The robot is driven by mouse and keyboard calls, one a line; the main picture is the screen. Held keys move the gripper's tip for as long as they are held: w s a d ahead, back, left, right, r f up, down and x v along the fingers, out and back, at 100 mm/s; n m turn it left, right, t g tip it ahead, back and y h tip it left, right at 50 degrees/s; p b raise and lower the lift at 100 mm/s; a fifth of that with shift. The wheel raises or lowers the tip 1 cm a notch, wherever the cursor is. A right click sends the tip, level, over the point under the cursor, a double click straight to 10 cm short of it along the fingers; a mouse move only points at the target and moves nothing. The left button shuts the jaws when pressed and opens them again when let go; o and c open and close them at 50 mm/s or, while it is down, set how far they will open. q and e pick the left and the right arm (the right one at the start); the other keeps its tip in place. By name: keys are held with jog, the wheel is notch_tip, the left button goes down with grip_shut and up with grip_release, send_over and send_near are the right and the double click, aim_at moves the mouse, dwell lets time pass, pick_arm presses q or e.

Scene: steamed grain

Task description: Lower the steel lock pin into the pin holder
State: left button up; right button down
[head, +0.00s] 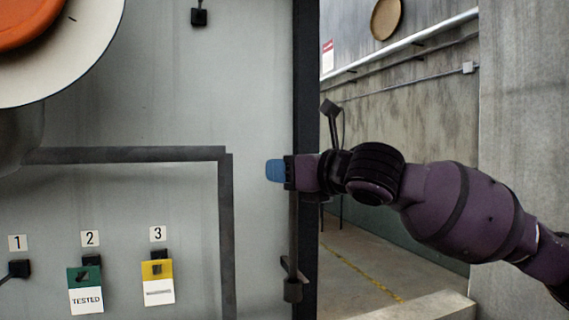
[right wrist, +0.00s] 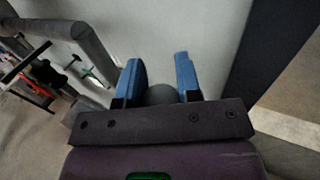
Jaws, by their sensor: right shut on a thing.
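My right gripper (head: 279,171) is at the right edge of the grey panel, its blue fingers pointing left. In the right wrist view its two blue fingers (right wrist: 160,82) are apart with a dark rounded thing (right wrist: 160,95) between them, which I take to be the steel lock pin. Below the gripper in the head view, a dark vertical rod (head: 293,235) runs down to a small dark cup-like block (head: 292,291) with a slanted piece beside it. This block looks like the pin holder. Whether the rod is the pin, and whether it enters the block, I cannot tell. My left gripper is not in view.
Grey pipes (head: 225,235) run across the panel (head: 130,110). Hooks labelled 1, 2 and 3 are at the lower left, with a green tag (head: 85,278) and a yellow tag (head: 158,270). A dark post (head: 306,100) edges the panel; a walkway (head: 365,270) opens beyond.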

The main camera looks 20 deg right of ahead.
pick_arm(q)
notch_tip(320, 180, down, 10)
jog(key=b, duration=1.1)
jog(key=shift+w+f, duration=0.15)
pick_arm(e)
notch_tip(320, 180, down, 15)
dwell(1.8)
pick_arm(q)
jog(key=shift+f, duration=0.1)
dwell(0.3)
pick_arm(e)
jog(key=c, duration=0.7)
grip_release()
jog(key=shift+s+d+f, duration=0.1)
